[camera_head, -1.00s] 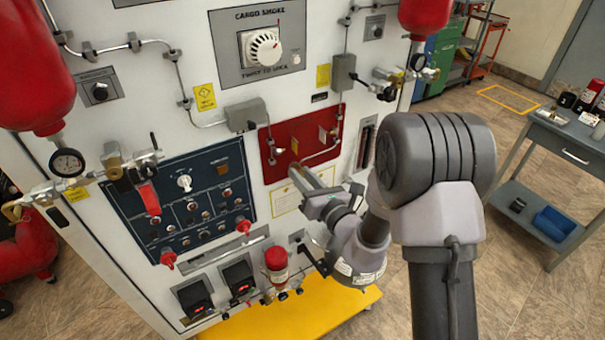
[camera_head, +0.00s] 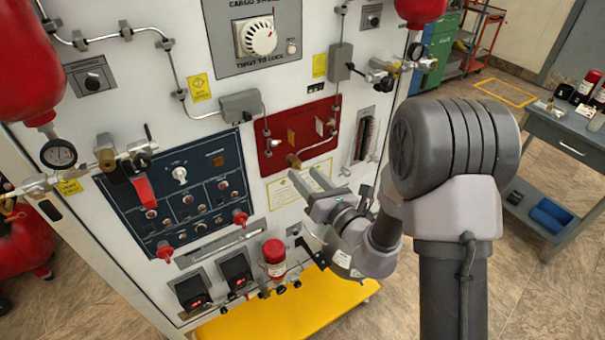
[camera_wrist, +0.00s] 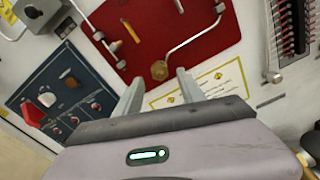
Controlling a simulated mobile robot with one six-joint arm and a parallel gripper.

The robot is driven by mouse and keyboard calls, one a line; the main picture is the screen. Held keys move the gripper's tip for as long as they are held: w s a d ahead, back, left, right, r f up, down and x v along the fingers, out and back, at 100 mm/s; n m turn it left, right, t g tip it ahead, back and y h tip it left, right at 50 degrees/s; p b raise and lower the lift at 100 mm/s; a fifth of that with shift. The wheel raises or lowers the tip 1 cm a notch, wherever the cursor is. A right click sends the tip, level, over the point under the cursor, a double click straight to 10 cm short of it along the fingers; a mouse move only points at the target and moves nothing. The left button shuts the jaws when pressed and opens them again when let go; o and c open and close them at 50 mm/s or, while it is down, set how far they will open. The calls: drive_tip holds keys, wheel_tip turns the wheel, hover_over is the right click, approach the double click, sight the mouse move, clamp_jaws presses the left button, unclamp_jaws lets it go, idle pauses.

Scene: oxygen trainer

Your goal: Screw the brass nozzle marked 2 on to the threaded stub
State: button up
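A brass hexagonal piece (camera_head: 293,161), seemingly the nozzle, sits at the lower part of the red panel (camera_head: 320,117). It also shows in the wrist view (camera_wrist: 159,70), just beyond my fingertips. No marking on it is legible, and the threaded stub cannot be told apart from it. My gripper (camera_head: 302,171) is open and empty. Its two fingers point at the panel, on either side of the brass piece's line and apart from it. In the wrist view my gripper (camera_wrist: 160,78) has a wide gap between the fingers.
Thin metal pipes run over the red panel, one from a grey box (camera_head: 241,104). A blue switch panel (camera_head: 180,195) is left of it. A red-capped bottle (camera_head: 274,258) stands below, above a yellow platform (camera_head: 290,312). A grey table (camera_head: 560,135) is far right.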

drive_tip(key=shift+n+b, duration=1.1)
drive_tip(key=shift+n, duration=0.6)
drive_tip(key=n+b, duration=0.2)
drive_tip(key=n, duration=0.1)
drive_tip(key=shift+b, duration=0.3)
